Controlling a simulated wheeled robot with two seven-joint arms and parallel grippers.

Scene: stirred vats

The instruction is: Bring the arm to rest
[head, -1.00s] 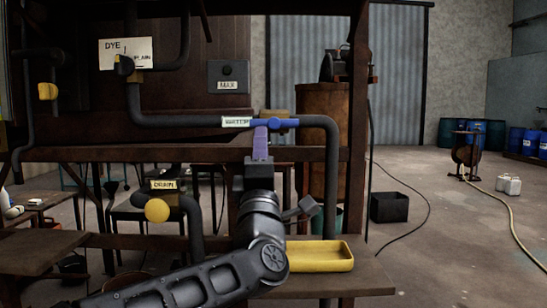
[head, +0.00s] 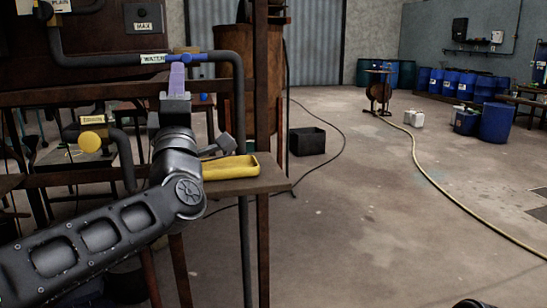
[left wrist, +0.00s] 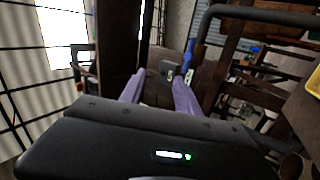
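My left arm comes in from the left in the head view. Its gripper (head: 177,74) points up, with purple fingers just below the blue valve handle (head: 190,57) on the pipe labelled WATER. In the left wrist view the two purple fingers (left wrist: 158,88) stand apart with nothing between them, so the gripper is open. The blue handle shows there too (left wrist: 189,58), beyond the right finger and apart from it.
A wooden frame with dark pipes (head: 226,72) and a yellow drain knob (head: 90,141) stands close around the arm. A yellow tray (head: 230,167) sits on a shelf by the wrist. A black crate (head: 307,141) and a hose (head: 440,190) lie on the floor. Open floor extends right.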

